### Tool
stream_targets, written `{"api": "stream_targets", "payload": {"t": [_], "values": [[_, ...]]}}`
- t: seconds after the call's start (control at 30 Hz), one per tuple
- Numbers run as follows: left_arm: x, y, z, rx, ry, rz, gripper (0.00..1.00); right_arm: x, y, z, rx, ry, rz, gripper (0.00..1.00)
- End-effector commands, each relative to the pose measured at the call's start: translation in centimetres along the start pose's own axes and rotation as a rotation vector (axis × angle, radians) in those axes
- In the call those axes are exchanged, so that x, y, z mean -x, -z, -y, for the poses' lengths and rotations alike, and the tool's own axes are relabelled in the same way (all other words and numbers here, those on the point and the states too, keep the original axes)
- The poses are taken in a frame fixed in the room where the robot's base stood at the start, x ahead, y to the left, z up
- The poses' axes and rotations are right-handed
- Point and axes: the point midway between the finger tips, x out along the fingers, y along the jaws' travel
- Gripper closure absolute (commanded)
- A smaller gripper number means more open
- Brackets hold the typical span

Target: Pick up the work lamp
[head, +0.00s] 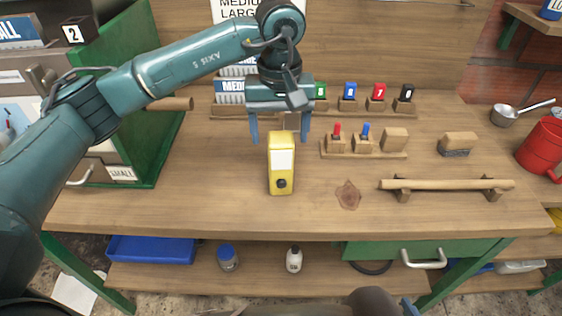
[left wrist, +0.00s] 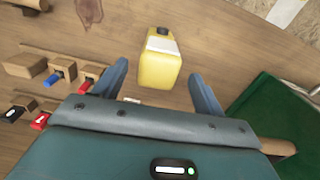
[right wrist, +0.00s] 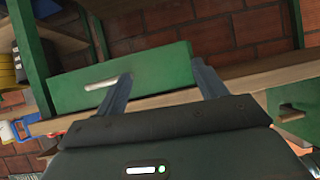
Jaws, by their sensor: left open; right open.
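The work lamp (head: 281,169) is a yellow upright box with a white panel and a dark round knob low on its front. It stands on the wooden workbench near the middle. My left gripper (head: 281,138) is open and empty, pointing down above and just behind the lamp, with one finger to each side. In the left wrist view the lamp (left wrist: 160,62) shows between and beyond the open fingertips (left wrist: 160,80); I cannot tell whether anything touches.
A wooden bar on two supports (head: 446,184) lies at the right front. A green cabinet (head: 150,110) stands at left. A red can (head: 541,148) and metal scoop (head: 505,115) are at right.

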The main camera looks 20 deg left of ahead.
Motion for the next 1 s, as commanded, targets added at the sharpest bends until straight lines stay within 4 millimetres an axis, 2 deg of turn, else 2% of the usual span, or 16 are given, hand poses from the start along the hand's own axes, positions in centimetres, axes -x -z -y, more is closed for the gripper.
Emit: {"api": "stream_targets", "payload": {"t": [0.17,0.43,0.73,1.0], "values": [[-1.3,-0.1,0.0,0.0,0.001,0.003,0.29,0.1,0.1,-0.1,0.001,-0.002,0.006,0.29],[-5.0,0.0,-0.2,0.0,-0.001,0.003,0.29,0.3,0.1,-0.4,-0.011,-0.017,0.024,0.29],[-5.6,0.1,-0.2,0.0,-0.002,0.0,0.29,0.3,0.1,-0.4,-0.017,-0.019,0.024,0.29],[-5.6,0.1,-0.2,0.0,-0.002,0.0,0.51,0.3,0.1,-0.3,-0.015,-0.017,0.025,0.29]]}}
